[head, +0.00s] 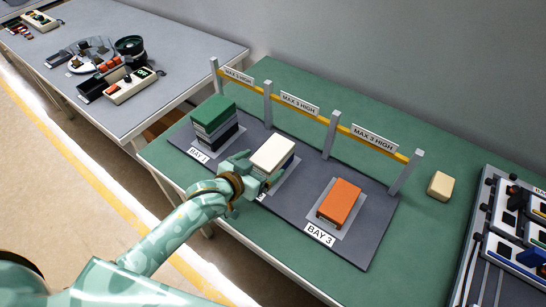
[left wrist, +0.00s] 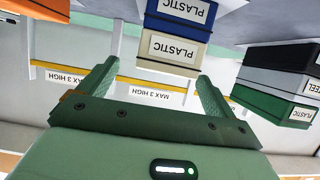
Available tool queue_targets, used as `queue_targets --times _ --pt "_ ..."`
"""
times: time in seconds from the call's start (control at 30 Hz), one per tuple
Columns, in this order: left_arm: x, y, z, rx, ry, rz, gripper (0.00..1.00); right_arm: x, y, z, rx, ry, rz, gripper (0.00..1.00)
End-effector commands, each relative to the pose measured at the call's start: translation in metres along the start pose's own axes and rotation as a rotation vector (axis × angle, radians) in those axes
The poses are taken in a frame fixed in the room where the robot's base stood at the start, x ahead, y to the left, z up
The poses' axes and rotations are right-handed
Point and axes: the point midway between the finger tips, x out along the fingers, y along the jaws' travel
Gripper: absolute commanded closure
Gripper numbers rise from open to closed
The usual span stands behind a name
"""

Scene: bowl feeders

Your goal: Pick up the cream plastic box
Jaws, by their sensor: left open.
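The cream plastic box (head: 272,150) lies on top of the middle stack, above a blue box (head: 281,174). The left wrist view is upside down; there the cream box (left wrist: 171,50) and blue box (left wrist: 180,12) both carry a PLASTIC label. My left gripper (head: 258,170) is open at the near side of this stack. In the left wrist view, my left gripper's (left wrist: 153,84) fingers are spread wider than the cream box, which shows beyond the fingertips; contact is not visible. My right gripper is not in view.
Bay 1 holds a stack topped by a green box (head: 212,110). Bay 3 holds an orange box (head: 339,201). A yellow rail (head: 314,118) on grey posts runs behind the bays. A tan block (head: 440,186) and a parts tray (head: 478,250) are at the right.

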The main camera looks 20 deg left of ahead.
Motion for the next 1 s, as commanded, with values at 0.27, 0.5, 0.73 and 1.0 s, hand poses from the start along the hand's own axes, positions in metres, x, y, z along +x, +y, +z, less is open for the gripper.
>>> queue_targets --times 0.27,0.5,0.73,1.0 --pt "0.032 -0.005 0.001 0.002 0.000 0.000 0.09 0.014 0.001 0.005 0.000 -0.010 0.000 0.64" --pt "0.059 -0.007 0.000 0.002 -0.001 0.001 0.09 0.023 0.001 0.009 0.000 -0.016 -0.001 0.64" --pt "0.059 -0.007 -0.002 0.002 0.000 0.001 0.15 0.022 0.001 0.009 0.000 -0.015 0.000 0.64" --pt "0.059 -0.007 -0.002 0.002 0.002 0.001 0.65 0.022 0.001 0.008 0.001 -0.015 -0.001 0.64"
